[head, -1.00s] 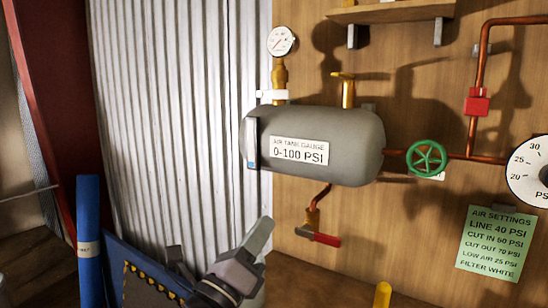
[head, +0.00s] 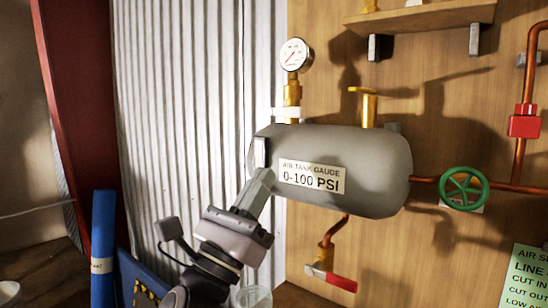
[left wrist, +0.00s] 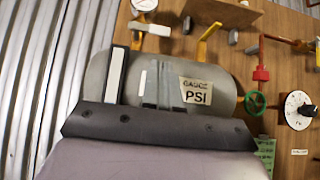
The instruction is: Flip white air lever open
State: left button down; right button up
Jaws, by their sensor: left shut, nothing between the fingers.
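A white lever (head: 286,113) sits across the brass fitting under the round gauge (head: 295,54), above the left end of the grey tank (head: 370,165). It lies level. In the left wrist view the white lever (left wrist: 148,28) shows at the upper left, beyond the tank. My left gripper (head: 262,180) is shut and empty, with its tips in front of the tank's left end, below the white lever and apart from it. In the left wrist view the closed fingers (left wrist: 164,88) overlap the tank beside its label; I cannot tell whether they touch it. My right gripper is not in view.
A yellow handle (head: 363,92) stands on top of the tank. A red-handled valve (head: 335,281) hangs below it. A green wheel (head: 463,188) and copper pipes are to the right. A shelf (head: 420,18) is above. Corrugated metal (head: 185,110) lies to the left.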

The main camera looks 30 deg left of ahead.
aim_at(291, 112)
pick_arm(q)
jog(key=p+x, duration=0.2)
jog(key=x, duration=0.6)
jog(key=shift+r+p, duration=0.1)
jog(key=shift+p, duration=0.3)
jog(key=shift+w+d+r, duration=0.1)
jog(key=shift+w+r, duration=0.3)
jog(key=shift+w, duration=0.15)
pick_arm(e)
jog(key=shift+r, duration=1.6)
pick_arm(q)
jog(key=shift+y, duration=0.3)
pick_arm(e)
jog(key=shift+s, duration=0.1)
pick_arm(q)
jog(key=shift+w+n, duration=0.1)
jog(key=shift+n, duration=0.4)
jog(key=shift+d+r+n+y, duration=0.1)
jog(key=shift+r+n+y, duration=0.05)
jog(key=shift+n+y, duration=0.45)
jog(key=shift+y, duration=0.3)
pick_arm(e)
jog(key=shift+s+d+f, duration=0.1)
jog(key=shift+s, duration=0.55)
